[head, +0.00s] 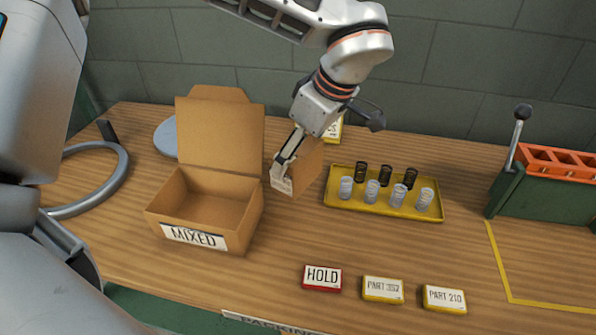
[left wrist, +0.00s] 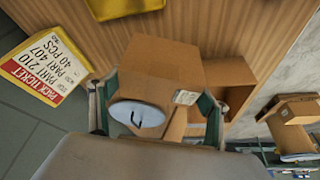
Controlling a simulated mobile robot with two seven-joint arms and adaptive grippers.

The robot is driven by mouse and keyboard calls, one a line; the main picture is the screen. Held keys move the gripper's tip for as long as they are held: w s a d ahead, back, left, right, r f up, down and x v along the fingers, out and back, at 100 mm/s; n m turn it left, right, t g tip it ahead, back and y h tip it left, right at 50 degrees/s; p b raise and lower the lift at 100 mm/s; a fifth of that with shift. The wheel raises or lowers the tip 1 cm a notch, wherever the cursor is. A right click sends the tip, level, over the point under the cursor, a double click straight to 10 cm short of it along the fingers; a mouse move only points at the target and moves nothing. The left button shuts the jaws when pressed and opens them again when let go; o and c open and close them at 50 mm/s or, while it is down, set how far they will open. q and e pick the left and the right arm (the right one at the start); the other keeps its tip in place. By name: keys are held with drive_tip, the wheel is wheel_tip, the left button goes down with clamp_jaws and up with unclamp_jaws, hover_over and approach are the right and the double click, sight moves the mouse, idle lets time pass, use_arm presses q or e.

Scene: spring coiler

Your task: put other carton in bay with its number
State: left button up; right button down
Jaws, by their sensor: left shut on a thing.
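A small brown carton (head: 310,168) is in my left gripper (head: 285,178), between the open box and the yellow tray. I cannot tell whether it touches the table. In the left wrist view the carton (left wrist: 165,65) sits between the two fingers (left wrist: 158,110). Along the table front are number plates PART 352 (head: 383,289) and PART 210 (head: 445,298), and a red-edged HOLD plate (head: 322,278). My right gripper is out of view.
An open, empty-looking box marked MIXED (head: 195,237) stands left. A yellow tray (head: 333,201) holds several springs. A green machine (head: 540,207) with a lever stands right. Table between tray and plates is clear.

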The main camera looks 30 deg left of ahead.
use_arm(q)
wheel_tip(320, 180, down, 5)
drive_tip(key=shift+f+b, duration=0.1)
drive_tip(key=shift+b, duration=0.35)
drive_tip(key=o, duration=1.6)
